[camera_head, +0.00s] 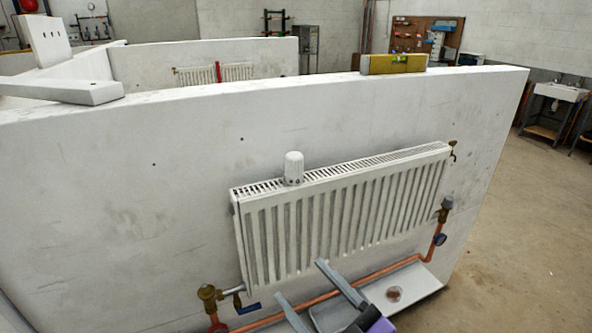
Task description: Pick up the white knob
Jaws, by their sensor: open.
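The white knob (293,168) is a ribbed white cylinder. It stands upright on the top grille of the white radiator (340,215), toward the left end. My gripper (300,281) is low in the picture, in front of the radiator's lower edge. Its two grey fingers are spread apart with nothing between them. It is below the knob and well apart from it in the picture.
The radiator hangs on a pale partition wall (130,180). A yellow level (393,64) lies on the wall's top edge. Copper pipe (385,271), brass valves (207,293) and a white tray (420,284) holding a small round item lie below. Space above the knob is clear.

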